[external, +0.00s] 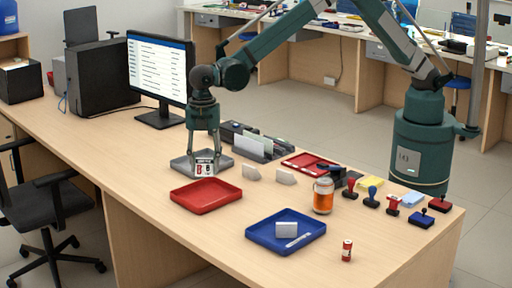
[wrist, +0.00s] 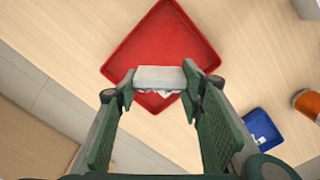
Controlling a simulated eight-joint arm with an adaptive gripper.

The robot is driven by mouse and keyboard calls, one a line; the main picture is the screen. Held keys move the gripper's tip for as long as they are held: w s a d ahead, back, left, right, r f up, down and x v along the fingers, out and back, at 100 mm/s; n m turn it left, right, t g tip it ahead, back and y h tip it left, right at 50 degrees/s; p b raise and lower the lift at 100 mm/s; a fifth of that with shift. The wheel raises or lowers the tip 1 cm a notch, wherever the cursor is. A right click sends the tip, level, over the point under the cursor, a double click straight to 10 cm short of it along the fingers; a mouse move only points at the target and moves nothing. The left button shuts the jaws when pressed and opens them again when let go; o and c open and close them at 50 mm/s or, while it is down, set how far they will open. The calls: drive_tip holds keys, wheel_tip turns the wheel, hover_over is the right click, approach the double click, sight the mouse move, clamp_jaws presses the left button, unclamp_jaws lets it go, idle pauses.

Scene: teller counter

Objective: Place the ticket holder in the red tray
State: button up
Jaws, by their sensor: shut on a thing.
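My gripper (external: 205,155) is shut on a small pale ticket holder with red and dark print (external: 205,168). In the wrist view the holder is a light grey block (wrist: 160,76) between the two fingertips (wrist: 160,84). In the external view it shows in front of a grey tray (external: 181,166); whether it touches that tray is unclear. The red tray (external: 205,196) lies on the counter just in front of the gripper, and looks empty. It also shows in the wrist view (wrist: 160,42), beyond the held holder, which hides part of it.
A blue tray (external: 262,236) holds a small grey block (external: 286,229). Small pale holders (external: 250,172) stand right of the gripper. A second red tray (external: 300,160), an amber jar (external: 323,197) and several stamps (external: 372,197) are farther right. A monitor (external: 160,70) stands behind.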

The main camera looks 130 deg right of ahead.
sight(205, 161)
drive_tip(key=shift+f+b, duration=0.3)
drive_tip(key=shift+f, duration=2.2)
drive_tip(key=shift+f+b, duration=0.3)
drive_tip(key=shift+f, duration=1.55)
drive_tip(key=shift+f, duration=0.2)
drive_tip(key=o, duration=0.9)
drive_tip(key=shift+r, duration=0.15)
wheel_tip(205, 161, up, 12)
drive_tip(key=shift+r+p, duration=0.1)
drive_tip(key=shift+p, duration=0.65)
